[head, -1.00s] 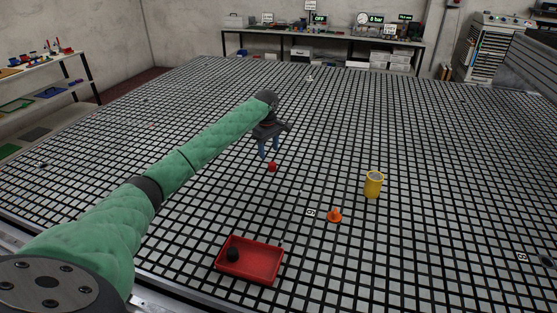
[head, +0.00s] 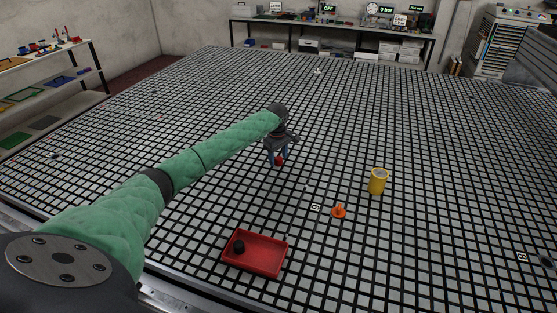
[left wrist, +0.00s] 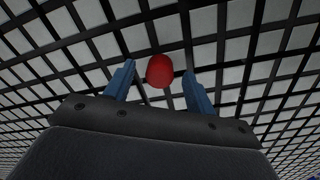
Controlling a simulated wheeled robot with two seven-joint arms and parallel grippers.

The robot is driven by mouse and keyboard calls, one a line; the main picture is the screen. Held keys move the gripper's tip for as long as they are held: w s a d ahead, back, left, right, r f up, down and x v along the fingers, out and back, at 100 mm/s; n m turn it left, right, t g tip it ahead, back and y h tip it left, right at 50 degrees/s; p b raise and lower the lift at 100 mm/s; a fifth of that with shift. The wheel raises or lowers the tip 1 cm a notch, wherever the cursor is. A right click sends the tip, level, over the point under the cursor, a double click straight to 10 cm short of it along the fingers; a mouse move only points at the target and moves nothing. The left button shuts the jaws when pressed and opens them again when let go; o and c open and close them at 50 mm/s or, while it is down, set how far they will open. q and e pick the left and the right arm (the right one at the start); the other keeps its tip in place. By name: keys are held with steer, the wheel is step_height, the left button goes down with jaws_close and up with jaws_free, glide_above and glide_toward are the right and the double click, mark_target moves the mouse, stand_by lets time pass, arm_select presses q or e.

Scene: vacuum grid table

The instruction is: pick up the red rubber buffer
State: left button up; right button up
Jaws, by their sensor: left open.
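The red rubber buffer (head: 281,160) is a small rounded red piece on the grid table. In the left wrist view the buffer (left wrist: 160,70) shows between the two blue fingers, with a gap on each side. My left gripper (head: 278,161) is open around or just above it; in the left wrist view the gripper (left wrist: 158,82) has its fingers spread wide. I cannot tell how far down the fingers reach beside the buffer. The right gripper is not in view.
A red tray (head: 285,256) with a black piece (head: 239,246) in it lies near the front edge. An orange piece (head: 339,211) and a yellow cylinder (head: 378,182) stand to the right. The grid table (head: 440,150) is mostly clear around them.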

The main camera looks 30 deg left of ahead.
arm_select(q)
steer(key=shift+f, duration=0.15)
steer(key=c, duration=1)
steer(key=shift+c, duration=0.2)
